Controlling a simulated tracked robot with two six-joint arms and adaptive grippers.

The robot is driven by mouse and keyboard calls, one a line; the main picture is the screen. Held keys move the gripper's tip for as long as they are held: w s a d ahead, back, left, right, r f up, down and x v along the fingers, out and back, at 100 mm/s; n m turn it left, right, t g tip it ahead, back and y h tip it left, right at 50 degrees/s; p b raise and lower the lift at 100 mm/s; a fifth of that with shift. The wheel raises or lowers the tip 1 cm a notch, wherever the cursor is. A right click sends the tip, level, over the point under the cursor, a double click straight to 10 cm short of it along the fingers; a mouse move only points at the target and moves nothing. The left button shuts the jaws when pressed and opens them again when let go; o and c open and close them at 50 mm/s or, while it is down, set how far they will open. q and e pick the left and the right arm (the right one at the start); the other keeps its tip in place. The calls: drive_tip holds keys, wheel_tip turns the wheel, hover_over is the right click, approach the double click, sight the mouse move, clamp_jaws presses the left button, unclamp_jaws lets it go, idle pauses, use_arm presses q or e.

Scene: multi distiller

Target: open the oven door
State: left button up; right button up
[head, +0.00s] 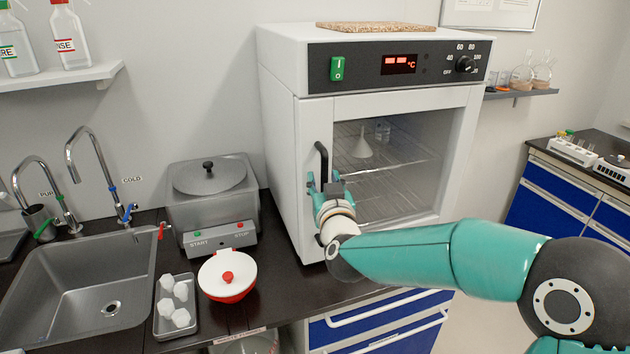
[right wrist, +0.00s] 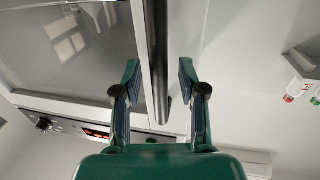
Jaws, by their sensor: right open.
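The white oven (head: 285,130) stands on the dark counter, with its glass door (head: 400,150) looking closed. A dark vertical handle (head: 320,155) is on the left side of the door; its lower part is hidden behind my gripper. My right gripper (head: 325,182) is at the handle, its arm coming in from the right. In the right wrist view, the dark handle bar (right wrist: 158,55) runs between the two fingers of the open gripper (right wrist: 158,78), with a gap visible on each side. My left gripper is not in view.
A grey distiller-like box (head: 210,205) with a lid stands left of the oven. A red and white bowl (head: 227,290) and a tray (head: 160,325) with white pieces are in front of it. A sink (head: 75,290) is at the left. Blue drawers (head: 380,325) are below the counter.

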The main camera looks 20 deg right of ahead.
clamp_jaws()
idle(0.3)
